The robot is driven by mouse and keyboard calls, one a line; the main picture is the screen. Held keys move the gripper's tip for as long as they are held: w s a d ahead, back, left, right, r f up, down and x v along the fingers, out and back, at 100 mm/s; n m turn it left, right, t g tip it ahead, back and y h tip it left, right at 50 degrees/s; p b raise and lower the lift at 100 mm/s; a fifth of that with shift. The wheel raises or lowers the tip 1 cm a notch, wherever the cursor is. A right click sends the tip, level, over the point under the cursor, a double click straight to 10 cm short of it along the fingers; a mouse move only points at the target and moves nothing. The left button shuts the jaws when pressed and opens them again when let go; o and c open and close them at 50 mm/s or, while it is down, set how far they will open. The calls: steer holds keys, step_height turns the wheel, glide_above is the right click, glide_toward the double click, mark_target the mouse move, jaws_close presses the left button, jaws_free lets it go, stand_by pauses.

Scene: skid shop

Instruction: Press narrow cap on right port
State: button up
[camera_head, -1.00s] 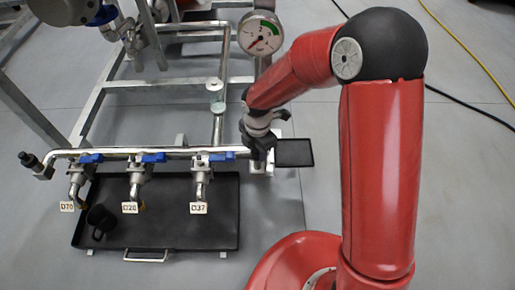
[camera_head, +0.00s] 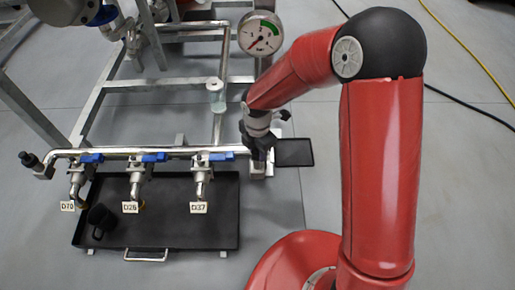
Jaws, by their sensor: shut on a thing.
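My gripper (camera_head: 259,157) is dark and points down at the right end of the long horizontal pipe (camera_head: 125,151). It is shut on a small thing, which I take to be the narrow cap. The fingers and wrist hide the cap, so its shape does not show. The right port is at this pipe end, also mostly hidden behind my gripper. I cannot tell whether cap and port touch. A dark fitting (camera_head: 30,160) is on the pipe's left end.
Blue-handled valves (camera_head: 154,157) with tags hang along the pipe. A black tray (camera_head: 185,228) below holds a black mug (camera_head: 100,220). A small dark tray (camera_head: 294,153) lies right of my gripper. A pressure gauge (camera_head: 261,34) stands behind. Open floor lies to the right.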

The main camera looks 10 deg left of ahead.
stand_by(0.9)
steer(key=o, duration=1.5)
steer(key=shift+r+p, duration=3.15)
steer(key=shift+r, duration=0.35)
jaws_close()
steer(key=shift+f, duration=0.2)
